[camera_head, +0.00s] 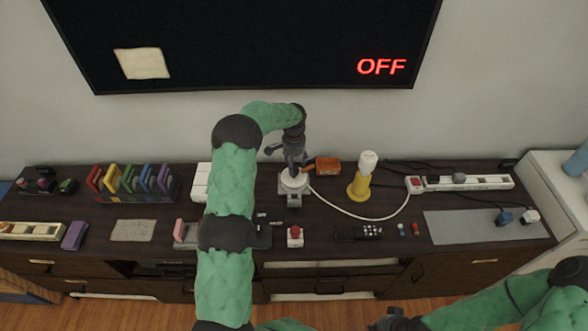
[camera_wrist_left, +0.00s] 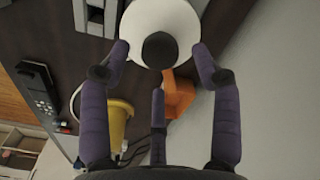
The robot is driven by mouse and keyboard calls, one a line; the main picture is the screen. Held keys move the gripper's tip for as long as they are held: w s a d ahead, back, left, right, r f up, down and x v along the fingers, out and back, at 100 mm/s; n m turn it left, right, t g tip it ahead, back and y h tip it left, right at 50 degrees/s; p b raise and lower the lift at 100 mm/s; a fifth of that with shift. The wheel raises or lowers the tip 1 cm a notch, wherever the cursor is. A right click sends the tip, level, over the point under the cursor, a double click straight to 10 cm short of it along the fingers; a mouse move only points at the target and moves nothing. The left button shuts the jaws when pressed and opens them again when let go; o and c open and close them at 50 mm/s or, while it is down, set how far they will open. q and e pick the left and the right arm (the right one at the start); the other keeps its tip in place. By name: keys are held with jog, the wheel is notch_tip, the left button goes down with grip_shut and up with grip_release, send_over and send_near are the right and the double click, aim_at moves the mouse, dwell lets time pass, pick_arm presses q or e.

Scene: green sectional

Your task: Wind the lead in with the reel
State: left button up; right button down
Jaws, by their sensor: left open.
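The reel (camera_head: 291,186) is a white disc on a small grey stand in the middle of the cabinet top. In the left wrist view the white disc (camera_wrist_left: 180,22) has a dark round knob (camera_wrist_left: 160,49) on it. The white lead (camera_head: 362,216) curves from the reel to the right, up to a plug with a red mark (camera_head: 414,183) by the power strip. My left gripper (camera_head: 292,171) is over the reel, pointing down. Its purple fingers (camera_wrist_left: 160,58) are spread around the knob, apart from it. My right gripper (camera_head: 394,320) is low at the right, its fingers unclear.
An orange box (camera_head: 328,167) and a yellow lamp (camera_head: 361,184) stand right of the reel. A white power strip (camera_head: 469,182) lies behind a grey mat (camera_head: 462,228). A red-button box (camera_head: 295,236) and a black remote (camera_head: 359,232) lie in front. A wall screen reads OFF (camera_head: 381,67).

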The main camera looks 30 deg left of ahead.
aim_at(299, 176)
pick_arm(q)
jog(key=shift+f, duration=1.35)
jog(key=shift+c, duration=0.2)
grip_shut()
jog(key=shift+a, duration=0.15)
